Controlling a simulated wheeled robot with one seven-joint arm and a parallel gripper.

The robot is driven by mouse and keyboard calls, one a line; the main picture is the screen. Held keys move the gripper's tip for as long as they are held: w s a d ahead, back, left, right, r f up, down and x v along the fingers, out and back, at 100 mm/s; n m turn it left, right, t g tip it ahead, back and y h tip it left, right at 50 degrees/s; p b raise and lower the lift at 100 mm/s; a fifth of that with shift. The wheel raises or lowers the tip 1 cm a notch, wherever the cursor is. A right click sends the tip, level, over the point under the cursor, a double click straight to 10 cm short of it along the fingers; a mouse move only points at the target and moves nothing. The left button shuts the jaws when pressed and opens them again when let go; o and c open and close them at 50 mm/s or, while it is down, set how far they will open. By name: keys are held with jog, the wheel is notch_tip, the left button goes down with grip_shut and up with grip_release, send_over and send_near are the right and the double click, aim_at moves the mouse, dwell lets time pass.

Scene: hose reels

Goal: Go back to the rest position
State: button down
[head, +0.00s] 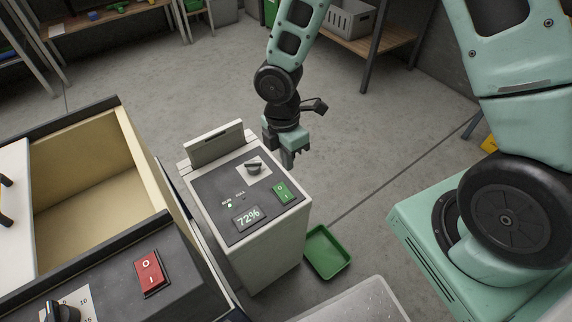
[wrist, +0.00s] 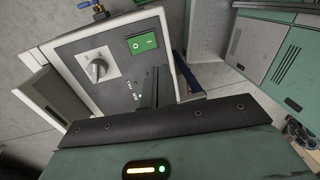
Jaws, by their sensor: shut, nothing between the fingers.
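My gripper (head: 288,158) points down above the back right corner of a white control cabinet in the head view. Its fingers are shut with nothing between them. The cabinet's dark top panel (head: 225,195) carries a grey knob (head: 253,168), a green rocker switch (head: 283,192) and a display reading 72%. In the wrist view the knob (wrist: 97,70) and the green switch (wrist: 142,42) show beyond the gripper body. The fingertips look apart from the switch and the knob.
A yellow-lined open bin (head: 85,180) and a panel with a red switch (head: 149,272) stand at the left. A green tray (head: 327,252) lies on the floor beside the cabinet. Shelves line the back. The floor behind the cabinet is clear.

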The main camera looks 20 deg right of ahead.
jog(key=shift+r, duration=0.25)
dwell(0.3)
jog(key=s+a+r+m+p, duration=0.1)
jog(key=s+r+m, duration=0.3)
jog(key=r, duration=0.4)
jog(key=s+a+r+m+t+p, duration=0.1)
jog(key=s+a+r+m+p, duration=0.1)
jog(key=s+r, duration=0.5)
jog(key=s+a+r+m+p, duration=0.1)
jog(key=s+r+m+p, duration=0.2)
jog(key=r, duration=0.7)
jog(key=s+m, duration=0.2)
jog(key=m, duration=0.1)
jog(key=shift+s+a+r+m+y+p, duration=0.2)
jog(key=shift+s+a+m+y+p, duration=0.1)
jog(key=shift+s+a+y, duration=0.1)
